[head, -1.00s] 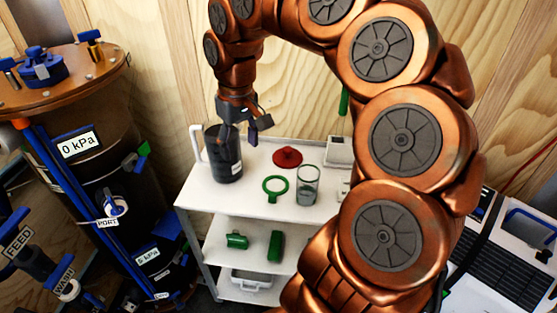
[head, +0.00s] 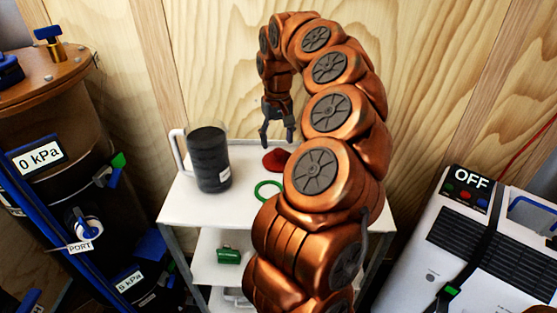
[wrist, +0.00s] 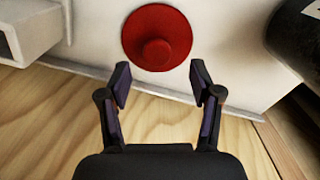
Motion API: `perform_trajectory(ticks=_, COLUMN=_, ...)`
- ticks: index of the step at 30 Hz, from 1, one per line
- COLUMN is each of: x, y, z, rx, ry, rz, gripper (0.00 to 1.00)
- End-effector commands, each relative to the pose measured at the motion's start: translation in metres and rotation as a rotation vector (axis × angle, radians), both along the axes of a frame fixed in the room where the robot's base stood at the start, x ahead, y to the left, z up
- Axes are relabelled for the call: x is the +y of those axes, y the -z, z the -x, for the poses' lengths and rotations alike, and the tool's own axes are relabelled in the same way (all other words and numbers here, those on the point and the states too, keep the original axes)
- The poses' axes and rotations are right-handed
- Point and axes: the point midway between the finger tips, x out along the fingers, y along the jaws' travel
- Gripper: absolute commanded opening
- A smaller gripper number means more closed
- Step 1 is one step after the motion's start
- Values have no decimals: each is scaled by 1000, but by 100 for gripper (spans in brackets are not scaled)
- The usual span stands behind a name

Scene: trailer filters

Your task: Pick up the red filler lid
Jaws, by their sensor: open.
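The red filler lid (head: 276,161) lies on the white top shelf of the cart (head: 181,210), near its back edge. In the wrist view the red lid (wrist: 157,38) is a round disc with a raised knob in its middle, seen whole. My gripper (head: 277,142) hangs above the shelf by the lid, fingers pointing down. In the wrist view my gripper (wrist: 160,82) is open and empty, and its fingertips stand just short of the lid's near rim, one to each side. In the head view my arm hides part of the shelf right of the lid.
A dark jug (head: 208,160) with a white handle stands left of the lid. A wooden wall (head: 215,60) rises behind the shelf. A white box (wrist: 28,30) shows at the wrist view's upper left.

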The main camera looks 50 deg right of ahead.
Motion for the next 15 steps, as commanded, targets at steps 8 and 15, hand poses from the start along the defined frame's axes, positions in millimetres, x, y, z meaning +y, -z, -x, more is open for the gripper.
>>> perform_trajectory(ticks=8, x=-2, y=34, z=6, rx=-1, ry=2, rz=-2, gripper=64)
perform_trajectory(ticks=15, x=-2, y=50, z=5, rx=-3, ry=2, rz=1, gripper=64)
